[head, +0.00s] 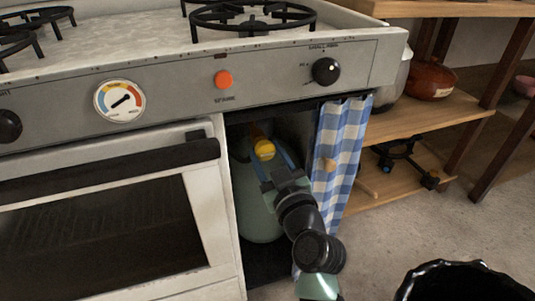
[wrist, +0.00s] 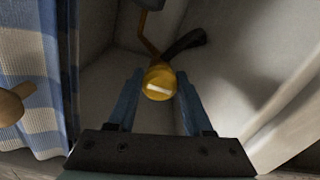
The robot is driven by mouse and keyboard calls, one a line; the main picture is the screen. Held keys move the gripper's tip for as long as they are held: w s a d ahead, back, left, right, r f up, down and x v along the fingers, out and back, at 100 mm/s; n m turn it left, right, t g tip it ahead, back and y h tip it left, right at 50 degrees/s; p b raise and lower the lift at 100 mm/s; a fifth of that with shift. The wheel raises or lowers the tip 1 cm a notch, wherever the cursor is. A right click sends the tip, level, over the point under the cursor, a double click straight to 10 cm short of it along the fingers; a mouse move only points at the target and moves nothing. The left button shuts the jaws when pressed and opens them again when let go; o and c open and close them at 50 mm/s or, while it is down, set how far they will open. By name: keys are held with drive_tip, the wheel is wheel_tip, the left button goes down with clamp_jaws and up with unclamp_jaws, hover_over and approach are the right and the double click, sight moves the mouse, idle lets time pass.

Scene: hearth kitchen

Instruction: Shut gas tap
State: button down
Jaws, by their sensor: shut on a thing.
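The gas tap is a yellow knob (head: 264,149) on top of a green gas bottle (head: 259,215) in the open bay under the stove. My gripper (head: 269,163) reaches into the bay from the front and is shut on the knob. In the wrist view the yellow knob (wrist: 159,82) sits between my two blue fingers (wrist: 159,90), with a pale bar mark across its face, lying nearly level. An orange-brown pipe (wrist: 147,38) and a dark piece (wrist: 184,43) show behind the knob. My arm hides part of the bottle.
A blue checked curtain (head: 340,150) with a wooden knob (head: 329,165) hangs close at the right of the bay. The oven door (head: 105,215) is at the left. Wooden shelves (head: 440,110) and a black bin (head: 462,282) stand further right.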

drive_tip(key=m+p, duration=0.1)
drive_tip(key=m, duration=0.3)
drive_tip(key=shift+a, duration=0.1)
drive_tip(key=m+p, duration=0.2)
drive_tip(key=m, duration=0.2)
drive_tip(key=shift+a+r+m, duration=0.1)
drive_tip(key=shift+r+m, duration=0.05)
drive_tip(key=shift+m, duration=0.25)
drive_tip(key=m+p, duration=0.2)
drive_tip(key=m, duration=0.3)
drive_tip(key=shift+s, duration=0.1)
drive_tip(key=shift+m+p, duration=0.9)
drive_tip(key=shift+m, duration=0.9)
drive_tip(key=shift+c, duration=1.5)
unclamp_jaws()
